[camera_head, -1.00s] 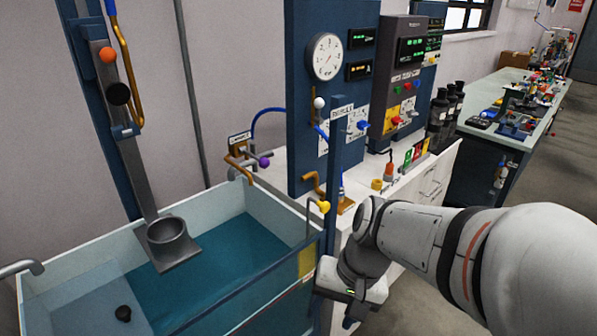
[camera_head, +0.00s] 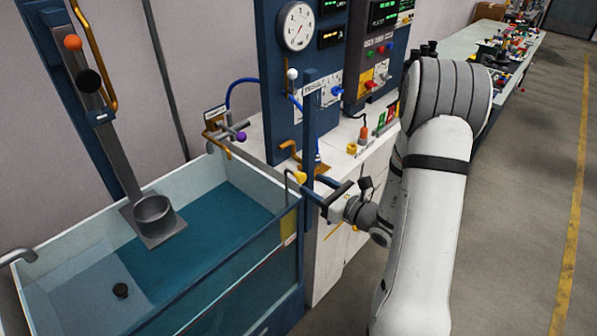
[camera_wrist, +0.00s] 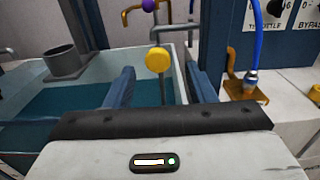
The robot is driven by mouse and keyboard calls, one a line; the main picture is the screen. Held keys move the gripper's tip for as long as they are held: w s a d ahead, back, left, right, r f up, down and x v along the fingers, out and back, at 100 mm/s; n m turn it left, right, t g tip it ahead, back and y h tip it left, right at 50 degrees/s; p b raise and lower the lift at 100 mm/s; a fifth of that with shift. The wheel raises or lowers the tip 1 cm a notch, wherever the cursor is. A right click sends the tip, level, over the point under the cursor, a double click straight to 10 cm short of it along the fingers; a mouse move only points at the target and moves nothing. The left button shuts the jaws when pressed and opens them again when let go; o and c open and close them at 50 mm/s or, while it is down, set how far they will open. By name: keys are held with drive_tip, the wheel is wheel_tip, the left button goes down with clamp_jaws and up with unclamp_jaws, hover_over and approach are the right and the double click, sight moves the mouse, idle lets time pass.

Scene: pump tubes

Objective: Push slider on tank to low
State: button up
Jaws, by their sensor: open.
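The open-topped tank (camera_head: 90,238) of blue-green water stands at the left in the head view. A yellow knob (camera_head: 300,177) on a thin bent stem is at its right end; I cannot tell whether this is the slider. In the wrist view the yellow knob (camera_wrist: 158,60) appears between my two blue fingers, a little ahead, with no contact visible. My gripper (camera_head: 311,190) is open beside the tank's right end, below and right of the knob. In the wrist view my gripper (camera_wrist: 160,72) holds nothing. No low mark is readable.
A dark blue post (camera_head: 308,125) rises close to my gripper. A tall rail with an orange ball (camera_head: 72,43) and black knob (camera_head: 88,80) stands at the tank's left. A purple knob (camera_head: 242,136) is behind the tank. A white cabinet and gauge panel (camera_head: 296,26) stand behind.

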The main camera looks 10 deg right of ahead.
sight(304, 179)
drive_tip(key=p+x, duration=0.1)
drive_tip(key=x, duration=0.6)
drive_tip(key=shift+a+p, duration=0.1)
drive_tip(key=shift+p, duration=0.2)
drive_tip(key=shift+c, duration=0.3)
clamp_jaws()
